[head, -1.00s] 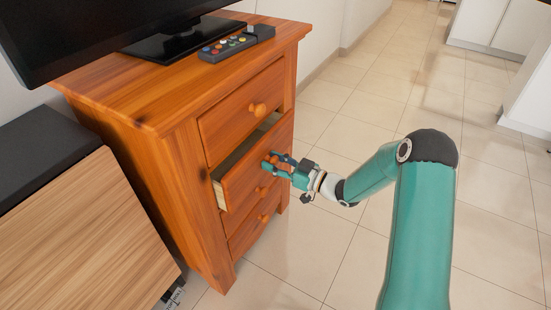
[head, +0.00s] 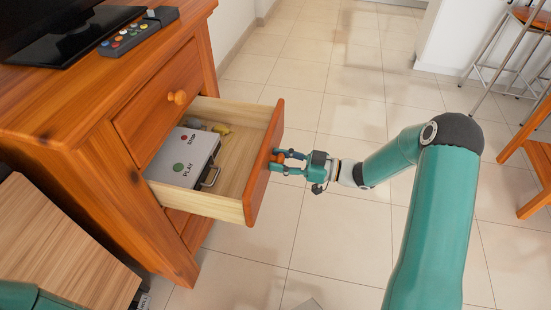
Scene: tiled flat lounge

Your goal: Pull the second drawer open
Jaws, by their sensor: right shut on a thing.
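The wooden chest of drawers (head: 90,135) stands at the left in the head view. Its second drawer (head: 237,178) is pulled well out, and its inside shows. My right gripper (head: 279,162) is shut on the second drawer's knob (head: 274,160), at the outer face of the drawer front. My left gripper is not in view.
The top drawer (head: 160,100) is closed. A remote control (head: 140,32) and a screen's stand (head: 70,38) are on top of the chest. A wooden-faced cabinet (head: 60,240) stands at the lower left. Stools (head: 520,60) stand at the right. The tiled floor between is clear.

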